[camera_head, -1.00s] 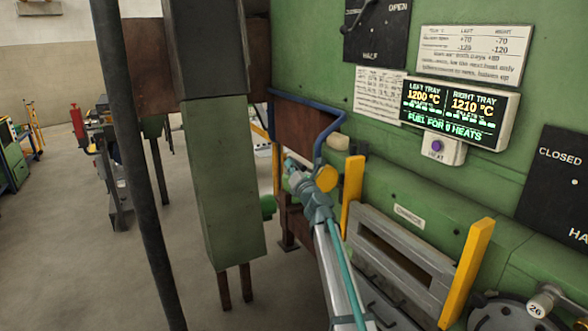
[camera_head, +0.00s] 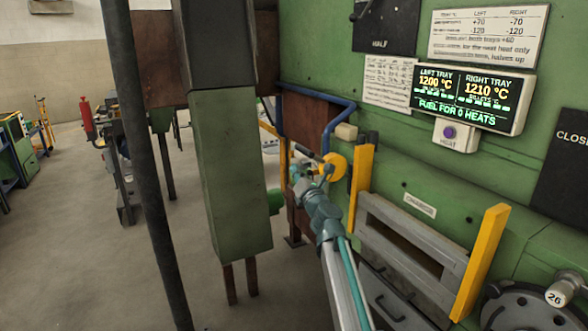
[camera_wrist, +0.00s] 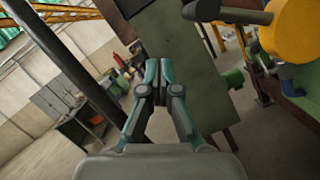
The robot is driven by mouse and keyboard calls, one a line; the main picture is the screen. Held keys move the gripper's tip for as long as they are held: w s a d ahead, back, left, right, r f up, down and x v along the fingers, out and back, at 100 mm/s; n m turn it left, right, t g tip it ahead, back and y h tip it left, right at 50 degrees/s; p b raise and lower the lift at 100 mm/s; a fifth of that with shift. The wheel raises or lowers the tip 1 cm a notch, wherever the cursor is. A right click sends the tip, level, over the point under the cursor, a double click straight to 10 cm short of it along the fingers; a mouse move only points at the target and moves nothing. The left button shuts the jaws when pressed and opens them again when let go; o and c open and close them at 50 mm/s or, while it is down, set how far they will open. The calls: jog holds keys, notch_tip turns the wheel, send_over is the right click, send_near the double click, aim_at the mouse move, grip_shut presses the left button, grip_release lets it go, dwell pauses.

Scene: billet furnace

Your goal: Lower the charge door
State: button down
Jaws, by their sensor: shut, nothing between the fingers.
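No part is clearly marked as the charge door, and I cannot tell its position for sure. A grey slotted frame (camera_head: 408,238) stands between two yellow posts on the green furnace front. A yellow round part (camera_head: 335,167) with a dark lever sits by the blue pipe, left of the posts. It also shows large at the upper right of the wrist view (camera_wrist: 296,32). My gripper (camera_head: 301,168) is beside this yellow part in the head view; whether they touch is unclear. In the wrist view my gripper (camera_wrist: 158,66) has its fingers together and holds nothing.
A green box-like column (camera_head: 232,175) stands left of my gripper, with a dark pole (camera_head: 150,170) further left. A lit display (camera_head: 468,96) reads left tray 1200 °C, right tray 1210 °C. A numbered handwheel (camera_head: 520,307) is at the lower right.

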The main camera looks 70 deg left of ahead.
jog(key=v, duration=0.3)
jog(key=shift+s+r, duration=0.1)
jog(key=shift+s, duration=0.15)
